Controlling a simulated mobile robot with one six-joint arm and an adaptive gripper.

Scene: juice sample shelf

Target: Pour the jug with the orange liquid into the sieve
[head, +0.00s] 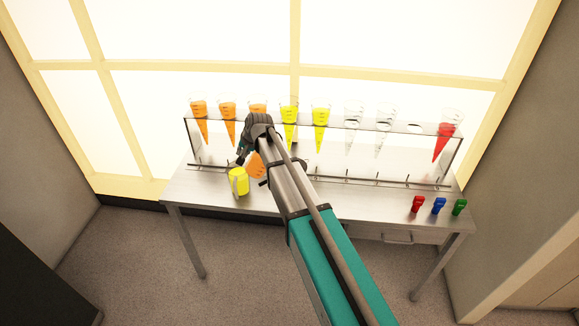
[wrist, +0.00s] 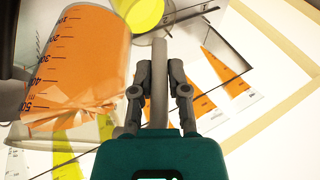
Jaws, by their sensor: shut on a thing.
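The jug with orange liquid (head: 256,167) is beside my gripper (head: 244,154) above the left part of the table. In the wrist view the orange jug (wrist: 85,55) fills the upper left, with black scale marks on its wall. There my gripper (wrist: 158,85) is shut on its grey upright handle (wrist: 158,60). The jug appears tilted; I see no liquid stream. I cannot clearly make out a sieve; my arm hides part of the table behind it.
A yellow jug (head: 239,182) stands close by on the metal table (head: 205,190). A clear rack (head: 400,127) behind holds orange, yellow, empty and red cones. Red (head: 417,204), blue (head: 438,206) and green (head: 459,207) small items stand at the right. The table's right-middle is mostly clear.

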